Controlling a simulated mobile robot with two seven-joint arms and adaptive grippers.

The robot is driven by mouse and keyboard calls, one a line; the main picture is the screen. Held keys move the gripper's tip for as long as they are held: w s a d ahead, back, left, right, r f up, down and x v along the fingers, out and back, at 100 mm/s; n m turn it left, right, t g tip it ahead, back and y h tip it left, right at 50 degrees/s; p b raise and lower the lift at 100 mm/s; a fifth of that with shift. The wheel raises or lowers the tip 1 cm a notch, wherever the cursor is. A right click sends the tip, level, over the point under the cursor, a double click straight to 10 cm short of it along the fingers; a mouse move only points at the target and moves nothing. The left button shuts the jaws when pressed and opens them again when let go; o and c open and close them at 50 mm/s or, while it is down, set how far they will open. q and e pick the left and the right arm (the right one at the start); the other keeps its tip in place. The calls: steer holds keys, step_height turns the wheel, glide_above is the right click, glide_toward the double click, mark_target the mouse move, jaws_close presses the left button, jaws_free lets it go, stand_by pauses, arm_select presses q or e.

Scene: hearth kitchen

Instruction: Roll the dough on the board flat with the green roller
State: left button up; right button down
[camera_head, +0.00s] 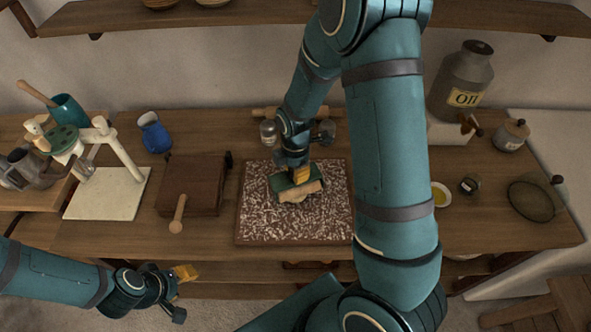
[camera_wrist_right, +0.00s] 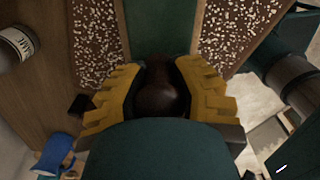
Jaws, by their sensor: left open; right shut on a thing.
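The speckled board (camera_head: 265,222) with a wooden rim lies on the worktable; it also shows in the right wrist view (camera_wrist_right: 97,40). The green roller (camera_head: 281,182) is over the middle of the board, with the pale dough (camera_head: 296,197) showing under its near side. Most of the dough is hidden. My right gripper (camera_head: 301,175) is shut on the roller; in the right wrist view its yellow fingers (camera_wrist_right: 160,95) close around a dark brown knob above the green part (camera_wrist_right: 160,28). My left gripper (camera_head: 182,285) is open and empty, in front of the table at lower left.
A brown box (camera_head: 192,180) with a wooden-handled tool stands left of the board, a blue jug (camera_head: 154,134) behind it. A white stand (camera_head: 108,190) is farther left. An oil can (camera_head: 462,80), a yellow-filled bowl (camera_head: 440,194) and jars (camera_head: 510,136) stand right. A shelf (camera_head: 200,18) crosses above.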

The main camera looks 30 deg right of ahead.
steer(key=shift+s+f+b, duration=0.1)
steer(key=shift+f+b, duration=0.4)
steer(key=shift+f, duration=0.1)
stand_by(0.9)
